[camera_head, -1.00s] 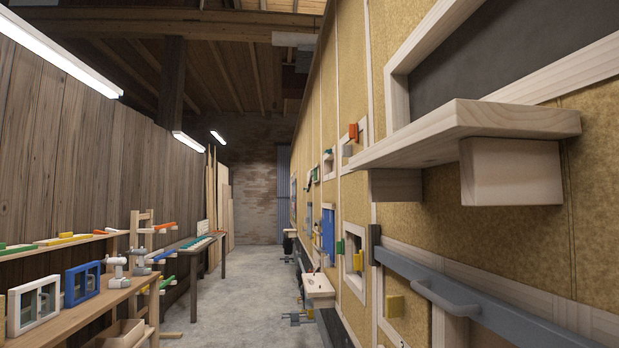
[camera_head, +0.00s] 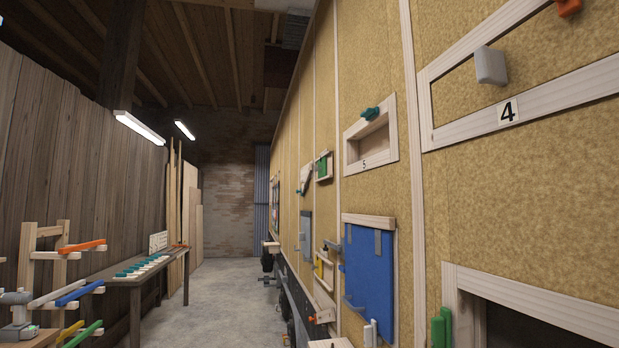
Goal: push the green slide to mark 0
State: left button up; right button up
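No part is clearly readable as the green slide, and no mark 0 can be read. Green candidates are a green panel in a small wooden frame (camera_head: 322,167) on the right wall, a green upright piece (camera_head: 441,328) at the lower right, and a green bar (camera_head: 83,334) on the left rack. A row of teal pieces (camera_head: 141,266) lies on the long bench at the left. A teal knob (camera_head: 370,113) sits above the opening marked 5. Neither of my grippers is in view.
A wooden rack (camera_head: 40,255) and the bench (camera_head: 133,284) line the left. The concrete floor (camera_head: 215,310) between is clear.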

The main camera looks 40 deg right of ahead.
aim_at(322, 168)
jog(key=i+l+z, duration=0.1)
jog(key=z, duration=0.3)
jog(key=i+z, duration=0.2)
jog(key=z, duration=0.2)
jog(key=i+z, duration=0.15)
jog(key=z, duration=0.25)
